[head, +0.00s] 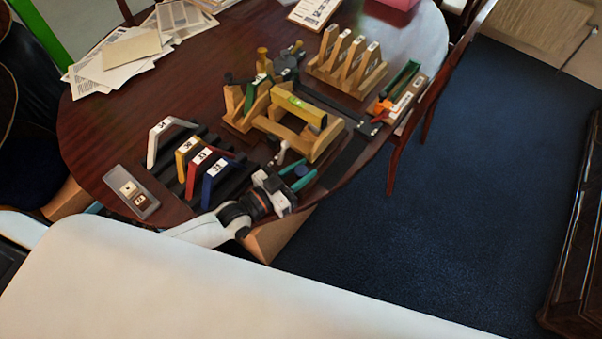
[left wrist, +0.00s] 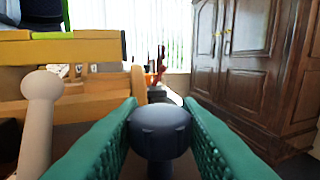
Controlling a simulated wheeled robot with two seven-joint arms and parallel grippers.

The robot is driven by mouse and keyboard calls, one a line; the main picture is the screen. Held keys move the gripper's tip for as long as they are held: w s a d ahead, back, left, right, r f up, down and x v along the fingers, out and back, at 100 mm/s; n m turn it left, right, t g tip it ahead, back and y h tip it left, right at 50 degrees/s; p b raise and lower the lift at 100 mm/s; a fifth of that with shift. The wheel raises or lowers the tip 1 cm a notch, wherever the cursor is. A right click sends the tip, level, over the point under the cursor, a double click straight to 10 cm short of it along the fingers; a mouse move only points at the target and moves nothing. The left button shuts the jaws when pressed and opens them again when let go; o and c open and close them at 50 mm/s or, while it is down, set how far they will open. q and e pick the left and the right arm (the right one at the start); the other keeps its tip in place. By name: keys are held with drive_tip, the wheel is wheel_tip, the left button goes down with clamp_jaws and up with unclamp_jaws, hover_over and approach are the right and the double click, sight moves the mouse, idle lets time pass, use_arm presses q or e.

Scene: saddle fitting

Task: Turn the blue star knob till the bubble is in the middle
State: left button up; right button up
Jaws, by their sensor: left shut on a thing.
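My left gripper (head: 300,176) is at the near edge of the table, beside the wooden stand (head: 312,148). In the left wrist view its two green fingers (left wrist: 160,135) are shut on the dark blue knob (left wrist: 160,118), one on each side. The knob's rounded top shows between them; in the head view I cannot make it out. A yellow bar with a green patch (head: 300,106) lies across the stand, and its end shows in the left wrist view (left wrist: 60,48). I cannot make out a bubble. My right gripper is not in view.
A pale round-ended lever (left wrist: 40,95) stands left of my fingers. White, yellow, red and blue numbered frames (head: 205,165) stand in a black rack on the left. A wooden rack (head: 346,62) stands behind. Papers (head: 125,55) cover the far left.

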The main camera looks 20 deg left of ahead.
sight(296, 176)
use_arm(q)
drive_tip(key=o, duration=0.9)
drive_tip(key=shift+b+v, duration=0.4)
drive_tip(key=shift+v, duration=3.3)
